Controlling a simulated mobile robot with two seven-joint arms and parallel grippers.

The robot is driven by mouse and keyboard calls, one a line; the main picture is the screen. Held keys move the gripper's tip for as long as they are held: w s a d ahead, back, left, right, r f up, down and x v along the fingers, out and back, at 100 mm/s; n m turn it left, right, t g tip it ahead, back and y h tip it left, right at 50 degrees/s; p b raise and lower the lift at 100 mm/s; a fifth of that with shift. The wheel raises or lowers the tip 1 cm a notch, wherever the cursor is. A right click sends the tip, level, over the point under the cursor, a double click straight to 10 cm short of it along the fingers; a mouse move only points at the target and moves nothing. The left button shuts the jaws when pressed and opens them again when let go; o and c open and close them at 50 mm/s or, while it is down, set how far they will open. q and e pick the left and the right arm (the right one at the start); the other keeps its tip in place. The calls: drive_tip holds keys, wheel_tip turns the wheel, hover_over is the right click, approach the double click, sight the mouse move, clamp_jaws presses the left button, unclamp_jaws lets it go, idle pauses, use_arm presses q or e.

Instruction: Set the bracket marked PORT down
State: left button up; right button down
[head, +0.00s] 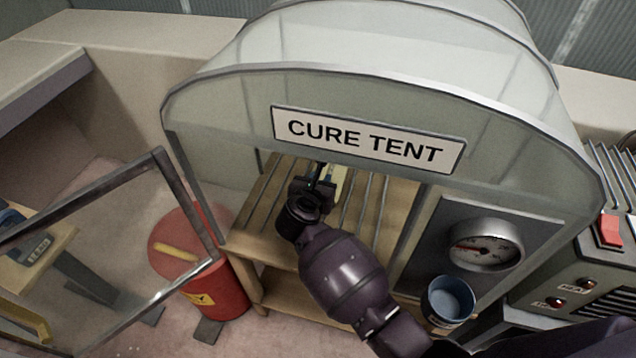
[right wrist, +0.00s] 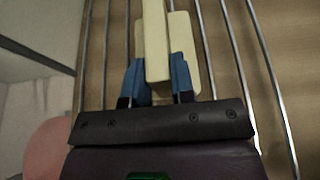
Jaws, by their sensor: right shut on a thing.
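A cream bracket (right wrist: 155,45) with an upright web on a flat plate is between the blue fingertips of my right gripper (right wrist: 157,80). The gripper is shut on the web. In the head view my right gripper (head: 313,185) reaches through the open front of the cure tent (head: 365,140), and part of the bracket (head: 338,180) shows beyond it. The bracket is over the metal rods of the slatted rack (head: 370,205). I cannot tell whether it touches them. No PORT mark can be read on it. My left gripper is not in view.
An open clear door (head: 185,205) with a dark frame stands at the left. Beyond it is a red drum (head: 225,290). A gauge (head: 485,245) and a blue-lined cup (head: 450,300) are right of the opening. Bare rods lie on both sides of the bracket.

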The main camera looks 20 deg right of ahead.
drive_tip(key=shift+f, duration=0.4)
drive_tip(key=shift+r, duration=0.15)
drive_tip(key=shift+f, duration=0.2)
drive_tip(key=c, duration=1.3)
unclamp_jaws()
drive_tip(key=shift+c, duration=0.2)
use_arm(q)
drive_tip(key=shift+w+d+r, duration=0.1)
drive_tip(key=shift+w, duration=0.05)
use_arm(e)
drive_tip(key=o, duration=0.4)
drive_tip(key=shift+r, duration=0.1)
